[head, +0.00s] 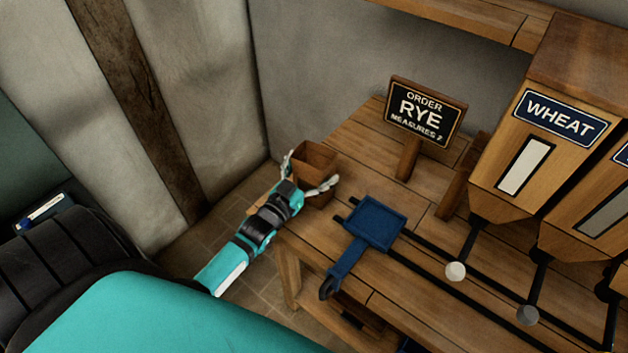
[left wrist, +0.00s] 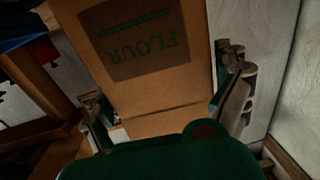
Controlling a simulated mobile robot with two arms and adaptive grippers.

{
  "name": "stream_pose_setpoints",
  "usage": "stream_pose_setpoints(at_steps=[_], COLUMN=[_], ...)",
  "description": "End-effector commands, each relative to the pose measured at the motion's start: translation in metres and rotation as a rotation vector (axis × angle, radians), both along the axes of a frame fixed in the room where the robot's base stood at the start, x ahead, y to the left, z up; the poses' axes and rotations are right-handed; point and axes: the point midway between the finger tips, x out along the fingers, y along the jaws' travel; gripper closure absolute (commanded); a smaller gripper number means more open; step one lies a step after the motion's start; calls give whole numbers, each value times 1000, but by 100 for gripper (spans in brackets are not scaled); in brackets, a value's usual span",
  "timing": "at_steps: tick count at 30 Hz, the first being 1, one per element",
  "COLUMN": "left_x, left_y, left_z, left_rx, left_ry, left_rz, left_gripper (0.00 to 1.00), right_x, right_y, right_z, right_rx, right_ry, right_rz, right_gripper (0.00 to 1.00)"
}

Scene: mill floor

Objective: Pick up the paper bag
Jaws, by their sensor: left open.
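The brown paper bag (head: 316,158) stands at the far left corner of the wooden table, its open top showing. In the left wrist view the bag (left wrist: 150,95) fills the middle, with a dark "FLOUR" label that appears upside down. My left gripper (head: 311,174) is open, with one finger on each side of the bag. In the left wrist view its fingers (left wrist: 165,100) flank the bag's lower part; I cannot tell whether they touch it. My right gripper is not in view.
A blue square scoop or tray (head: 374,224) lies on the table (head: 345,265) near the bag. An "ORDER RYE MEASURES 2" sign (head: 425,112) stands behind it. A "WHEAT" hopper (head: 540,140) stands to the right, and the wall (head: 330,60) rises behind.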

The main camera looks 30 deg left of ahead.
Motion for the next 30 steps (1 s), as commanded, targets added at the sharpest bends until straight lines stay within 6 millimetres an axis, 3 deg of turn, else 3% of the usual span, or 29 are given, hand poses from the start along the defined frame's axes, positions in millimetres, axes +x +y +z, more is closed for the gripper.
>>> stream_pose_setpoints(at_steps=[1, 10, 23, 30], left_x=[0, 0, 0, 0], left_y=[0, 0, 0, 0], left_z=[0, 0, 0, 13], left_rx=[0, 0, 0, 1], left_ry=[0, 0, 0, -2], left_rz=[0, 0, 0, 0], left_gripper=[4, 41, 44, 44], right_x=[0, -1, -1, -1], right_y=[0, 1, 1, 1], right_z=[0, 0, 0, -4], right_rx=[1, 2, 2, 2], right_ry=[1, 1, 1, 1], right_rz=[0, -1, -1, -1], right_gripper=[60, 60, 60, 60])
